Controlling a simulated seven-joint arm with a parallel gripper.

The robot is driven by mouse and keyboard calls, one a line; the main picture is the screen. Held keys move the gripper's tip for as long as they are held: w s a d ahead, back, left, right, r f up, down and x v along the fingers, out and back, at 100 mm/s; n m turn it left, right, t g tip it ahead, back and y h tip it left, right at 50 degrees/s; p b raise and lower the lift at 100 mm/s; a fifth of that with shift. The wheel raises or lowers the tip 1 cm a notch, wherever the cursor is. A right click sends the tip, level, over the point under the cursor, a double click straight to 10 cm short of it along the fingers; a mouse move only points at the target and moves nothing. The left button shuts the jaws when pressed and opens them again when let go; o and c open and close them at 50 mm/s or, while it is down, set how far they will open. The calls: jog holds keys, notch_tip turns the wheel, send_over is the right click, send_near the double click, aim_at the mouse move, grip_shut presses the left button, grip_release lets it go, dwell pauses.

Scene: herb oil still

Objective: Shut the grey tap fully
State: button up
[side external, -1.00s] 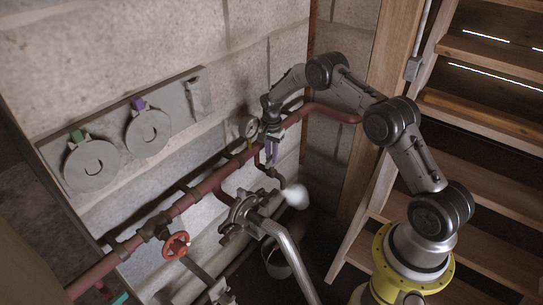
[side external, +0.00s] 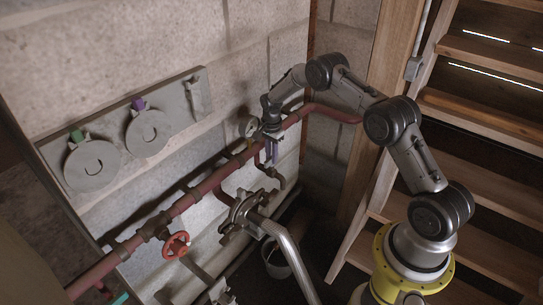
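My gripper (side external: 270,132) is at the wall pipe, beside a small round gauge (side external: 249,127). A narrow purple piece (side external: 274,151) shows just below it; I cannot tell whether the fingers touch or hold it. Below that, a short bent spout (side external: 277,178) hangs from the pipe, with no white puff at its mouth. I cannot make out for sure which fitting is the grey tap; one at my gripper would be mostly hidden by it. The fingers are too small and dark to show open or shut.
A red pipe (side external: 205,188) runs along the block wall, with a red handwheel (side external: 176,245) lower left. A grey clamped fitting (side external: 243,211) and thick metal hose (side external: 288,250) stand in front, near a bucket (side external: 274,264). Wooden stairs (side external: 490,120) are at right.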

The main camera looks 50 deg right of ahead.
jog(key=o, duration=0.4)
jog(key=shift+c, duration=0.2)
notch_tip(320, 180, up, 14)
jog(key=shift+f, duration=0.1)
dwell(0.4)
jog(key=s+a+r+n+t, duration=0.1)
jog(key=s+a+r+n, duration=0.5)
jog(key=r, duration=0.5)
jog(key=s+a+r+n+t, duration=0.25)
jog(key=s+a+r, duration=0.35)
jog(key=s+r, duration=0.3)
jog(key=s+a+n+t, duration=0.1)
jog(key=s+a+n, duration=0.2)
jog(key=s, duration=0.7)
jog(key=s+a+r+n+t, duration=0.1)
jog(key=s+a+n, duration=0.3)
jog(key=s, duration=0.7)
jog(key=n, duration=0.2)
jog(key=shift+n, duration=0.35)
